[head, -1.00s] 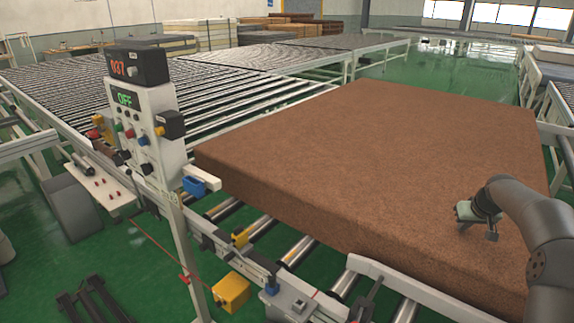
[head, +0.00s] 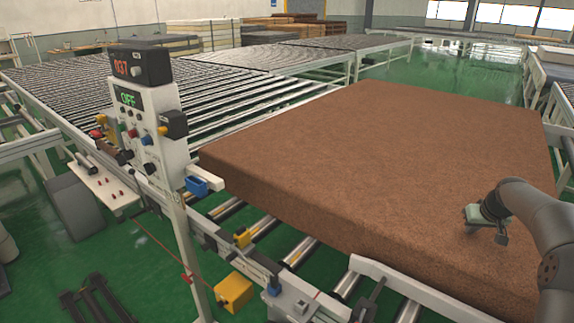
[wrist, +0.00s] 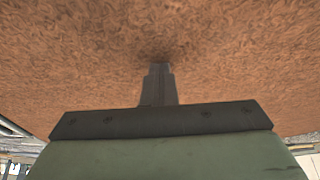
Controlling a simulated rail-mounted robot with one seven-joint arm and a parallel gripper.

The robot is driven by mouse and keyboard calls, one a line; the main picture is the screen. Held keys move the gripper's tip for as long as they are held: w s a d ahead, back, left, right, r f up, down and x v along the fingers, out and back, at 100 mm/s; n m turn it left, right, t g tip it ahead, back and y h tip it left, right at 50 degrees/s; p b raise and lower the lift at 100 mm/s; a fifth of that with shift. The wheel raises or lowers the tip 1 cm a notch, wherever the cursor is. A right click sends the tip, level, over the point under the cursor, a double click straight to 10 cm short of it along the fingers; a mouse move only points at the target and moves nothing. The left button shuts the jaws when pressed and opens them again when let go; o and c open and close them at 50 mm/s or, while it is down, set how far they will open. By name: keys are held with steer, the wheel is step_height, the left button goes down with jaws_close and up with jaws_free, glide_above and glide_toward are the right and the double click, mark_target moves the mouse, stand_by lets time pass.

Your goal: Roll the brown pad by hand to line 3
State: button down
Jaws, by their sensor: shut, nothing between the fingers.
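The brown pad (head: 390,165) is a large thick slab lying flat on a roller conveyor, filling the middle and right of the head view. My gripper (head: 500,238) is over the pad's near right part, fingers pointing down at its top. In the wrist view my gripper (wrist: 160,72) is shut and empty, with its fingertips at or very near the brown surface (wrist: 70,60); whether they touch is hard to tell. No line number shows in these frames.
A control post (head: 150,140) with a display reading 037 and an OFF panel stands left of the pad. An empty roller line (head: 60,90) runs behind it. A yellow box (head: 233,292) hangs at the near frame. Green floor is open at the back.

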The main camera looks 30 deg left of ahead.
steer(key=shift+a, duration=0.2)
steer(key=shift+w+r, duration=0.1)
steer(key=shift+r, duration=0.1)
step_height(320, 180, up, 7)
steer(key=p, duration=0.4)
steer(key=shift+p, duration=0.3)
steer(key=shift+f, duration=0.15)
